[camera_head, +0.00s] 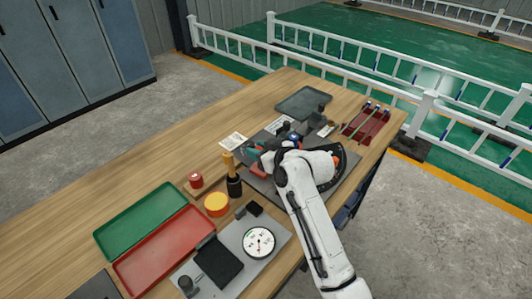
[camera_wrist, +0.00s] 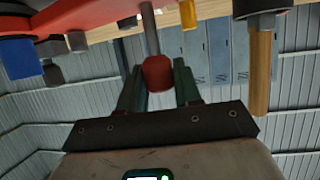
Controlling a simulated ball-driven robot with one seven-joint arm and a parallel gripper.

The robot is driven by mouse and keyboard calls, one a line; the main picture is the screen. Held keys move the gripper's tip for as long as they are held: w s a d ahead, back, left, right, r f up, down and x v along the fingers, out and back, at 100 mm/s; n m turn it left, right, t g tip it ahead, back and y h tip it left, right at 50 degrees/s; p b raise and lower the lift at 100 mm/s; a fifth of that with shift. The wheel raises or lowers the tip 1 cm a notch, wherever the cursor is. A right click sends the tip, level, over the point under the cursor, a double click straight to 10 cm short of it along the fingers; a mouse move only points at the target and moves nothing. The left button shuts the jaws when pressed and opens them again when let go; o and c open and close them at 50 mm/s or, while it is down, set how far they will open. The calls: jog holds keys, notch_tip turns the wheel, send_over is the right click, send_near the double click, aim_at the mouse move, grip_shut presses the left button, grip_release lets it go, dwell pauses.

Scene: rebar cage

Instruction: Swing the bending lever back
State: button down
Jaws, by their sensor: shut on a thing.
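The bending lever shows in the wrist view as a grey rod with a red knob (camera_wrist: 158,73). The knob sits between the two dark green fingers of my gripper (camera_wrist: 158,88), which is shut on it. In the head view my gripper (camera_head: 254,152) is over the bending device near the middle of the table, and my white arm hides much of it. A black curved scale plate (camera_head: 338,172) shows to the right of my arm. A red body (camera_wrist: 70,15) fills the top left of the wrist view.
A red rack with rods (camera_head: 372,128) and a grey tray (camera_head: 318,94) lie at the far end.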

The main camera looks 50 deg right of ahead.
jog(key=shift+w+d+m+h, duration=0.2)
jog(key=shift+w+m+h, duration=0.8)
jog(key=shift+w, duration=0.15)
jog(key=shift+r, duration=0.1)
jog(key=c, duration=0.9)
grip_release()
jog(key=shift+w, duration=0.1)
jog(key=shift+o, duration=0.2)
jog(key=v, duration=1)
jog(key=shift+s+r+b, duration=0.25)
jog(key=shift+s+b, duration=0.1)
jog(key=shift+b, duration=0.1)
